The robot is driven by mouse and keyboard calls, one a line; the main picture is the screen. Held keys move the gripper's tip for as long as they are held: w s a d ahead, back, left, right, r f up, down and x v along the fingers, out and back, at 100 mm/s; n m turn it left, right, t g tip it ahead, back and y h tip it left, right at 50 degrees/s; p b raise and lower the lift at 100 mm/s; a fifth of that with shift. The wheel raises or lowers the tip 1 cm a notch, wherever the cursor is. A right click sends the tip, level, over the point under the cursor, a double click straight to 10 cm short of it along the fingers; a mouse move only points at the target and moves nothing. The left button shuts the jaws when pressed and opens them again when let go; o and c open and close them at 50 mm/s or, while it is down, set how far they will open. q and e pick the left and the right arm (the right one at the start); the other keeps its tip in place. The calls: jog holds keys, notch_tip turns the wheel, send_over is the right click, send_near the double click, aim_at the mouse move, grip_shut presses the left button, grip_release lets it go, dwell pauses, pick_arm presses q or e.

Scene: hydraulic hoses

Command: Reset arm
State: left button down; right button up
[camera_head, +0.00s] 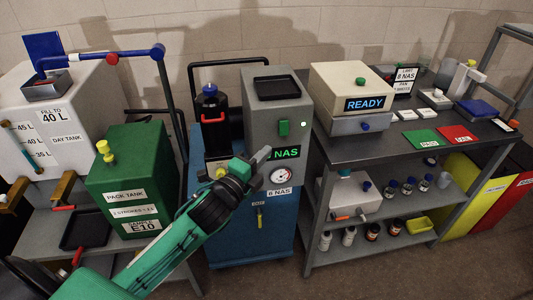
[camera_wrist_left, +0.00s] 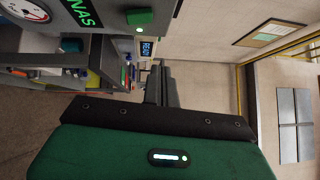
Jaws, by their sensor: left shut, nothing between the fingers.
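My left arm comes in from the lower left of the head view. My left gripper (camera_head: 261,156) is shut and empty. It is in front of the grey unit (camera_head: 262,105) with the green button, the green NAS display and the round gauge (camera_head: 281,175), and it partly covers the display. I cannot tell whether it touches the unit. In the left wrist view the shut fingers (camera_wrist_left: 161,86) point away over the floor, with the gauge (camera_wrist_left: 27,10) and green button (camera_wrist_left: 139,17) at the upper left. My right gripper is not in view.
A green pack tank (camera_head: 130,178) and a white day tank (camera_head: 62,120) stand at the left. A grey bench (camera_head: 400,142) at the right carries the READY device (camera_head: 352,88), green and red cards and jars. Some floor (camera_head: 400,272) is clear at the lower right.

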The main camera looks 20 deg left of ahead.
pick_arm(q)
jog(key=w+a+f+n+g+y, duration=0.1)
jog(key=a+f+n+g, duration=0.15)
jog(key=f, duration=0.95)
jog(key=w+a+f+n+g+y, duration=0.1)
jog(key=a+f+n+g+y, duration=0.15)
jog(key=f, duration=0.95)
jog(key=s+a+f+n+g+p, duration=0.1)
jog(key=s+f+n+g, duration=0.3)
jog(key=f, duration=0.8)
jog(key=s+a+f+n, duration=0.1)
jog(key=s+f+n, duration=0.1)
jog(key=s+f, duration=0.65)
jog(key=s+d+f+n+g+p, duration=0.1)
jog(key=s+f+n+g, duration=0.35)
jog(key=s+f, duration=1.4)
jog(key=s+d+f+n+g, duration=0.1)
jog(key=s+f, duration=0.3)
jog(key=s, duration=0.5)
jog(key=s+d+f+n+g, duration=0.2)
jog(key=s+f+g, duration=0.1)
jog(key=s, duration=0.7)
jog(key=shift+s+f, duration=0.3)
jog(key=shift+f, duration=0.5)
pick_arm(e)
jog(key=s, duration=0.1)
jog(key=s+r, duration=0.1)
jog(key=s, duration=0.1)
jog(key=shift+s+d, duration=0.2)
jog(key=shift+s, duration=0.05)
